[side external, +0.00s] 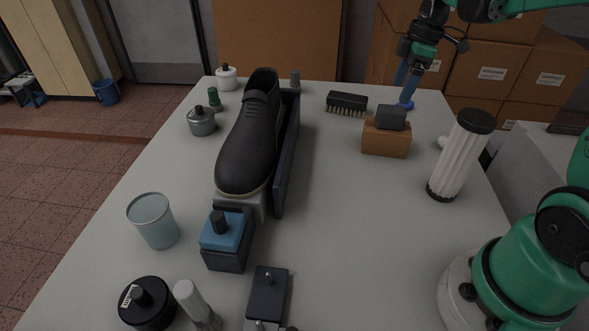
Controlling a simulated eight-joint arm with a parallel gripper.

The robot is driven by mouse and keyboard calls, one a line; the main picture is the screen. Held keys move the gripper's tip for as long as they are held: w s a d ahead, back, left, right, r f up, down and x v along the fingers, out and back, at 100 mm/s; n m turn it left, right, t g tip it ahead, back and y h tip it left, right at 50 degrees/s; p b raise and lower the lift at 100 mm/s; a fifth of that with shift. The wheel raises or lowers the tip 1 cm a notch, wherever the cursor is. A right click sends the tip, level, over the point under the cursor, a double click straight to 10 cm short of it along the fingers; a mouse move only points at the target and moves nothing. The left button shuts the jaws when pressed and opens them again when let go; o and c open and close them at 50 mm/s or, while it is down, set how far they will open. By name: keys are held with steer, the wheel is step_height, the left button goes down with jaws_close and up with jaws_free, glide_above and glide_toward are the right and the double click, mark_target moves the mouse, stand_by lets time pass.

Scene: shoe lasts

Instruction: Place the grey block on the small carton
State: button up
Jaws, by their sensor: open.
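The grey block (391,117) is a dark grey piece that sits on top of the small brown carton (386,141), at the right rear of the table. From this view it looks in contact with the carton's top. My gripper (404,90), with blue fingers, is behind and slightly right of the block, above the table's far edge area. It is open, apart from the block, and I see nothing between its fingers.
A brush (347,102) lies left of the carton. A white ribbed cylinder with a black cap (462,155) stands to its right. A black shoe (252,140) on a dark stand fills the table's middle left. The table (345,225) is clear in front of the carton.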

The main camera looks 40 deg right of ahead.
mark_target(401, 109)
step_height(401, 109, up, 6)
steer(key=s+a+f+m+t, duration=0.2)
steer(key=a+m, duration=0.1)
steer(key=a, duration=0.2)
steer(key=s+a+f+m+t, duration=0.1)
steer(key=s+a+m+t, duration=0.1)
steer(key=a, duration=0.4)
steer(key=s+a+f+m+t+h, duration=0.1)
steer(key=a+f+m+t, duration=0.1)
steer(key=a+m, duration=0.2)
steer(key=shift+s+a+f, duration=0.3)
steer(key=shift+s+a, duration=0.1)
steer(key=shift+a, duration=0.35)
